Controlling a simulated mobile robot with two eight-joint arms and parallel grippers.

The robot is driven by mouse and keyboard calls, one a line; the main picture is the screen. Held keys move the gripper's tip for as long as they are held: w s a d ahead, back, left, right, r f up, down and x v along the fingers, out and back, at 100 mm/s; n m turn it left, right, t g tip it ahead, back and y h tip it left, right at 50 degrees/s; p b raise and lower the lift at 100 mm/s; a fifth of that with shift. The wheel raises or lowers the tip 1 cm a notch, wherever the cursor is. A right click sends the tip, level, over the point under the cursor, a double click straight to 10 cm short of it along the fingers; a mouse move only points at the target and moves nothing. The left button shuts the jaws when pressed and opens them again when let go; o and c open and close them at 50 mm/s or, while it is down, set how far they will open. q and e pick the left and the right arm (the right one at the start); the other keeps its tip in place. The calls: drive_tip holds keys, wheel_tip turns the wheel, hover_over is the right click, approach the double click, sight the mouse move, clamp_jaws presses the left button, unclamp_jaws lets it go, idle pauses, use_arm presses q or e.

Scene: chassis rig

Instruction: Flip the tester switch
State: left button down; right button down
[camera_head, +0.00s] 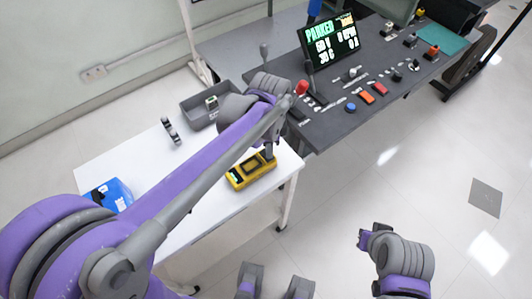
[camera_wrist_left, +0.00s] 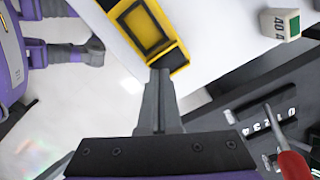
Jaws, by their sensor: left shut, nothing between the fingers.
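The yellow tester (camera_head: 250,170) with a dark face lies on the white table. It also shows in the left wrist view (camera_wrist_left: 147,28), at the top. My left gripper (camera_head: 268,152) is over the tester's right end in the head view. In the left wrist view its shut fingers (camera_wrist_left: 159,75) reach the tester's near end with nothing between them; I cannot tell whether they touch it. I cannot make out the tester's switch; the fingers may hide it.
A grey tray (camera_head: 200,112), a small dark stand (camera_head: 170,131) and a blue box (camera_head: 108,196) are on the white table (camera_head: 215,210). The dark console (camera_head: 330,130) with screen, levers and buttons adjoins on the right. A white-and-green block (camera_wrist_left: 279,24) shows in the wrist view.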

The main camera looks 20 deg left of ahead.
use_arm(q)
drive_tip(key=shift+f+b, duration=0.55)
drive_tip(key=shift+f, duration=0.25)
drive_tip(key=shift+r, duration=0.1)
drive_tip(key=shift+r+p, duration=2.5)
drive_tip(key=shift+r, duration=1)
drive_tip(key=s+a+f+n+t, duration=0.1)
drive_tip(key=s+a+n+t, duration=0.1)
drive_tip(key=s+n, duration=0.4)
drive_tip(key=s+a+n+t+p, duration=0.1)
drive_tip(key=s+a+n+t, duration=0.2)
drive_tip(key=s+n, duration=0.4)
drive_tip(key=shift+s+a+f+n, duration=0.35)
drive_tip(key=shift+s+a, duration=0.2)
drive_tip(key=shift+a, duration=0.25)
